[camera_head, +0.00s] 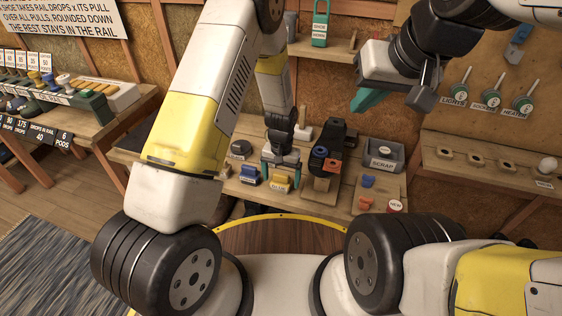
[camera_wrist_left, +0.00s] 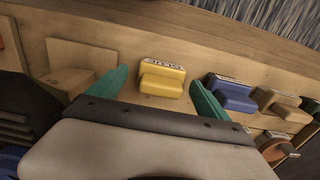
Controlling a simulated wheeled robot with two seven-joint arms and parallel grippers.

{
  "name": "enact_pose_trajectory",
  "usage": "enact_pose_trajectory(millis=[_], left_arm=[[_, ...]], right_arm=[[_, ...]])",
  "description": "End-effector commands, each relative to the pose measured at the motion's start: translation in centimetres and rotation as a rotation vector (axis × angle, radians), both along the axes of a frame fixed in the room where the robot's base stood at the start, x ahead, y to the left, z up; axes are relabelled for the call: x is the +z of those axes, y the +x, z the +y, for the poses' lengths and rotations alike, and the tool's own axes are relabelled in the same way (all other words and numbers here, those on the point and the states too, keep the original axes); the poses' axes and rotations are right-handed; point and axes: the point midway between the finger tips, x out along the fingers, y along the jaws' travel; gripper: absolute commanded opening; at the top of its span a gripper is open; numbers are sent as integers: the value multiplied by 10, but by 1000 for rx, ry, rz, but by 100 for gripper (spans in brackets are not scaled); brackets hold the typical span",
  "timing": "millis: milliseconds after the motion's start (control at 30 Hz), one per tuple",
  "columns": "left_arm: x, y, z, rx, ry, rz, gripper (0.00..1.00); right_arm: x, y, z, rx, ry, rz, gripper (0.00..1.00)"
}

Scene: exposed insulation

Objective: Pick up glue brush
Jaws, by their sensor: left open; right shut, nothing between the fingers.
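The yellow block (camera_head: 281,184), with a small label that seems to read GLUE, sits on the wooden bench and looks like the glue brush. My left gripper (camera_head: 281,166) is open just above it, pointing down. In the left wrist view the yellow block (camera_wrist_left: 162,80) lies between the two teal fingers of the left gripper (camera_wrist_left: 158,82), with space on both sides. It is not gripped. My right gripper (camera_head: 366,100) is shut and empty, raised in front of the back wall, away from the block.
A blue block (camera_head: 249,175) stands left of the yellow one; it also shows in the left wrist view (camera_wrist_left: 231,94). A dark tool with an orange part (camera_head: 332,165) stands close on the right. A grey SCRAP bin (camera_head: 384,155) is further right.

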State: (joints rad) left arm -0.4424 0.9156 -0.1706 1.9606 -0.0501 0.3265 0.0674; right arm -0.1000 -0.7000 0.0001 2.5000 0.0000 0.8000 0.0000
Motion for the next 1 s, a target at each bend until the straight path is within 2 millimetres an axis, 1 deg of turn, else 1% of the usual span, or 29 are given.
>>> enact_pose_trajectory(millis=[33,133,367,400,567,700,767,1000], left_arm=[[-7,0,1,1,0,1,89],[-16,0,1,1,0,1,89],[-18,1,1,1,0,-1,89],[-18,1,1,1,0,-1,87],[-17,0,1,1,0,-1,56],[-17,0,1,1,0,-1,28],[-17,0,1,0,0,-1,18],[-17,1,1,0,0,-1,18]], right_arm=[[0,0,0,0,0,0,0],[0,0,0,0,0,0,0],[0,0,0,0,0,0,0],[0,0,0,0,0,0,0],[0,0,0,0,0,0,0],[0,0,0,0,0,0,0],[0,0,0,0,0,0,0],[0,0,0,0,0,0,0]])
